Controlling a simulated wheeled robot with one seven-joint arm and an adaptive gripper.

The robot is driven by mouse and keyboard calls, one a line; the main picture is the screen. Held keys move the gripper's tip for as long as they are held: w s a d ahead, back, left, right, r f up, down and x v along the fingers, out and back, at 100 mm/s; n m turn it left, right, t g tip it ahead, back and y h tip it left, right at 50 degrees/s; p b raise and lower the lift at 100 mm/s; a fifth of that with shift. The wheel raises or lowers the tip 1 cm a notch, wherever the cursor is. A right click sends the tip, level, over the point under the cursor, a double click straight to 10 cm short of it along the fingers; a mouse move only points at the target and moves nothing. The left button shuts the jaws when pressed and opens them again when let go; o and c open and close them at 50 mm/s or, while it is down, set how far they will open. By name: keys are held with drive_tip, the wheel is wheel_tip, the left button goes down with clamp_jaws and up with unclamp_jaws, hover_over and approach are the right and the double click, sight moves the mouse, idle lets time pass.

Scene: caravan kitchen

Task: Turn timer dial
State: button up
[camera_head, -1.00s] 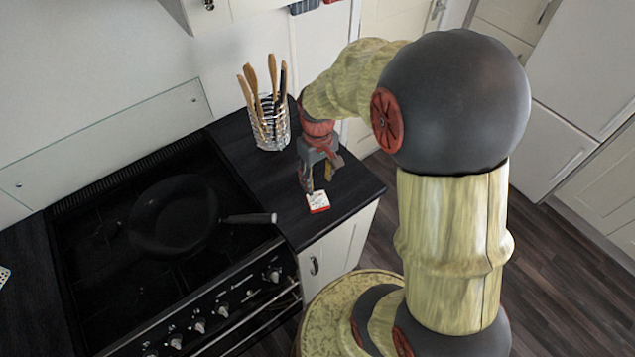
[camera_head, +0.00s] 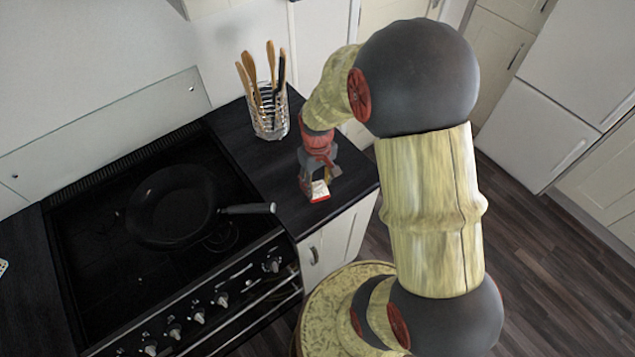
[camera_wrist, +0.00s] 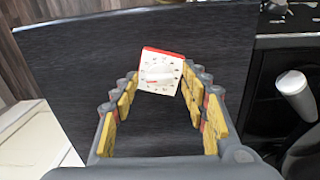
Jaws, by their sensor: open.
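The timer (camera_head: 319,190) is a small white square block with a red edge, on the dark counter near its front right corner. In the wrist view the timer (camera_wrist: 161,72) shows its round white dial (camera_wrist: 158,73) with marks around it. My gripper (camera_head: 321,182) is over the timer, pointing down. In the wrist view my gripper (camera_wrist: 160,92) is open, its yellow-padded fingers spread to either side with the timer at the far end between them. I cannot tell whether a fingertip touches the timer.
A glass holder (camera_head: 270,122) with wooden utensils stands on the counter (camera_head: 287,184) behind my gripper. A dark pan (camera_head: 170,207) sits on the stove to the left, its handle (camera_head: 247,209) reaching toward the counter. The counter's right edge is close to the timer.

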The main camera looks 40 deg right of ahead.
drive_tip(key=shift+c, duration=1.1)
drive_tip(key=c, duration=0.9)
drive_tip(key=shift+c, duration=0.2)
drive_tip(key=m+p, duration=0.1)
drive_tip(key=m, duration=0.3)
drive_tip(key=shift+m, duration=0.3)
drive_tip(key=shift+m+p, duration=0.65)
drive_tip(key=shift+m, duration=1.35)
drive_tip(key=o, duration=1.2)
drive_tip(key=shift+c, duration=0.2)
